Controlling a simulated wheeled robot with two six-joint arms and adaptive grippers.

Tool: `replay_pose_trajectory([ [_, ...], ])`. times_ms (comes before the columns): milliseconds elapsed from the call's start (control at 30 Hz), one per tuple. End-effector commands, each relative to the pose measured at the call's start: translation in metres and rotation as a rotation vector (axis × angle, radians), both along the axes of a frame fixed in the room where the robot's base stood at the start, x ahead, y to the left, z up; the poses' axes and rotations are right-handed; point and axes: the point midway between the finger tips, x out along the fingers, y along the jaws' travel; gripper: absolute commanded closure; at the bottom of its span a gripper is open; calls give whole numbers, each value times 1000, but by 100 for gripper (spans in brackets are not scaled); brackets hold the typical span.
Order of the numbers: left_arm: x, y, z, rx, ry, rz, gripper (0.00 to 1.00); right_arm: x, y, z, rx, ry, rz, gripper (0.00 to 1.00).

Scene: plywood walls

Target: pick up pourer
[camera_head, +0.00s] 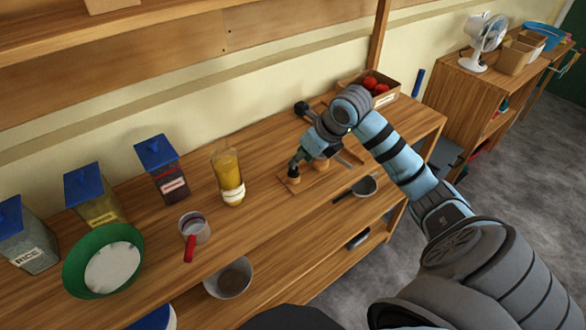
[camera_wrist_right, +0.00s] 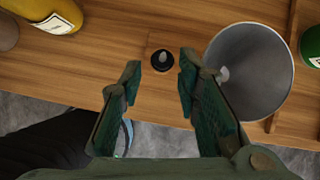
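A small dark round piece with a pale tip, which looks like the pourer (camera_wrist_right: 162,61), stands on the wooden surface in the right wrist view. My right gripper (camera_wrist_right: 161,72) is open, and the pourer shows in the gap between its fingertips, with no visible contact. In the head view, my right arm reaches over the bench and its gripper (camera_head: 300,158) is low above a small wooden board. I cannot clearly pick out the pourer in the head view, where the arm and gripper cover part of that area. My left gripper is not in view.
A yellow bottle (camera_head: 228,175) stands left of the gripper, and a red-handled cup (camera_head: 194,228) is further left. A black ladle (camera_head: 365,187) lies near the bench's front edge. A grey cone-shaped vessel (camera_wrist_right: 248,72) is close right of the fingers in the wrist view.

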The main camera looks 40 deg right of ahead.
Motion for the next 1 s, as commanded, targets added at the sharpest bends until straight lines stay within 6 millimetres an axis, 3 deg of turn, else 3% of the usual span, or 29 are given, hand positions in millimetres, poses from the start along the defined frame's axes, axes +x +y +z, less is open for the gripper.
replay_pose_trajectory([
  [367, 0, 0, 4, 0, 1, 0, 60, 31, 3, -46, 2, 1, 1, 70],
  [533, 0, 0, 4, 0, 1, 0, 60, 32, 3, -47, 0, 0, 1, 70],
  [700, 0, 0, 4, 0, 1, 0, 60, 31, 3, -46, 0, 0, 1, 95],
  [1000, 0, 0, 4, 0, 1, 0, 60, 31, 3, -46, 1, -1, 1, 95],
])
